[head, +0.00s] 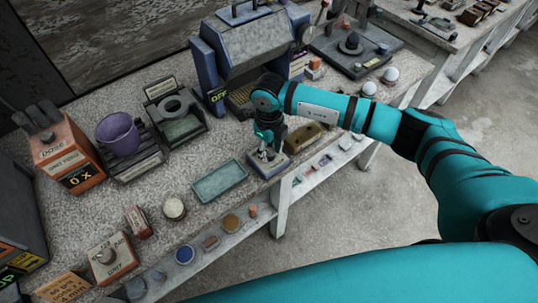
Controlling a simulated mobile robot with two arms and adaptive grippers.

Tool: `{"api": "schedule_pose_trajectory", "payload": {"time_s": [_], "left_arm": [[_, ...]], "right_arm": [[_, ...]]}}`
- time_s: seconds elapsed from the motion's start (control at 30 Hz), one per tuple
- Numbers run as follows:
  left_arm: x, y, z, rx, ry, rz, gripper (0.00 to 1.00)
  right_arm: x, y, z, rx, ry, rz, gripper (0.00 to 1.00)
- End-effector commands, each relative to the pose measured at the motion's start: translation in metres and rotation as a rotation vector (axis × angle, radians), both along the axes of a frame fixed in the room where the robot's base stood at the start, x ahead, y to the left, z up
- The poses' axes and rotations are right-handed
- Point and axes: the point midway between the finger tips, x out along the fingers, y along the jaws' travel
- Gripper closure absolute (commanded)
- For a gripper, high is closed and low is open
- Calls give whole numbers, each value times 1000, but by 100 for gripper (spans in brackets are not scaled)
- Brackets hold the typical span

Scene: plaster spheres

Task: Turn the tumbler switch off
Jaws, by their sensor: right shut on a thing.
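My right gripper (265,150) points down over a small grey box (276,171) at the table's front edge and is shut on a small part on its top. This part looks like the tumbler switch, but the fingers mostly hide it, so its position cannot be read. A blue-framed tumbler machine (262,65) with a grey hood stands behind my right arm. A sign reading OFF (219,95) is on its left front. My left gripper is not in view.
A teal tray (219,181) lies left of the box. A purple bucket (117,134), an orange box (69,153), a round jar (174,209) and a grit box (112,257) stand further left. White balls (390,75) lie beyond my arm. A shelf below the tabletop holds small items.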

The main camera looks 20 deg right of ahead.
Motion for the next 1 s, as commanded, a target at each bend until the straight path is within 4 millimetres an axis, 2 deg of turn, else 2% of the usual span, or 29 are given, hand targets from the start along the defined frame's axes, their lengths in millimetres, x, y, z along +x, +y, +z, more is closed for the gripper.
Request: {"api": "schedule_pose_trajectory", "payload": {"time_s": [0.03,0.4,0.7,1.0], "left_arm": [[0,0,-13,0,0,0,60],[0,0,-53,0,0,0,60],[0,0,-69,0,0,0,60],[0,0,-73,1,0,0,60]], "right_arm": [[2,-1,-5,-1,-7,44,98],[2,-1,-3,-1,-7,345,98],[2,0,-1,1,-5,484,98],[2,0,2,0,-5,526,98]]}}
